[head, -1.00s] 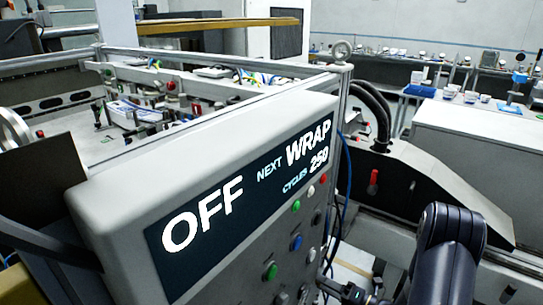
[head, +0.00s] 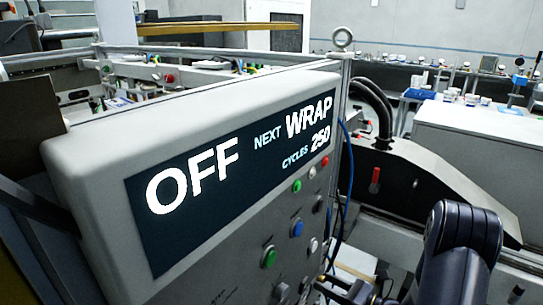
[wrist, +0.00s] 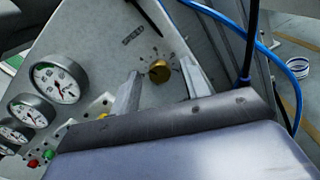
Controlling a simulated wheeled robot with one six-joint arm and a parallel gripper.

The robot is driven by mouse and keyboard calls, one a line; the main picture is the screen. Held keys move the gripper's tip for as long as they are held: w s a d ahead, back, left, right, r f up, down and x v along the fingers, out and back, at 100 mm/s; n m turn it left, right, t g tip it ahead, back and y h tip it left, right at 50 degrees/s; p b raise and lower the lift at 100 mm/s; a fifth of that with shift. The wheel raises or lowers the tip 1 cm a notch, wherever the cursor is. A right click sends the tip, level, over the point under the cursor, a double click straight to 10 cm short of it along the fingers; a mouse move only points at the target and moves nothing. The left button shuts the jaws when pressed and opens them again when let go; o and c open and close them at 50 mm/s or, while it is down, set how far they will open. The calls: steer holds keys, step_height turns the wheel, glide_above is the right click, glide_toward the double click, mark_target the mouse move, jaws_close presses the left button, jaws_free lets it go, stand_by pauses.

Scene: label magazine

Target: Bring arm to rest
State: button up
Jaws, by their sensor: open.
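My arm (head: 462,245) shows at the lower right of the head view, bent downward beside the control cabinet (head: 110,150). Part of my gripper end shows low by the panel's edge, with its fingers not clear there. In the wrist view my gripper (wrist: 160,72) is open, with its two grey fingers apart. A brass knob (wrist: 159,71) on the grey panel shows between the fingertips. Nothing is held between them. I cannot tell how far the fingertips are from the panel.
The cabinet's display (head: 235,185) reads OFF, NEXT WRAP, CYCLES 250, above coloured buttons. Dials (wrist: 57,83) and small red and green buttons lie left of my gripper. A blue cable (wrist: 225,32) runs at its right. A black sloped cover (head: 425,185) stands behind my arm.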

steer(key=n, duration=0.2)
steer(key=n+b, duration=0.1)
steer(key=n, duration=0.1)
steer(key=d+n+b, duration=0.1)
steer(key=n, duration=0.1)
steer(key=shift+s, duration=0.3)
steer(key=shift+r, duration=0.1)
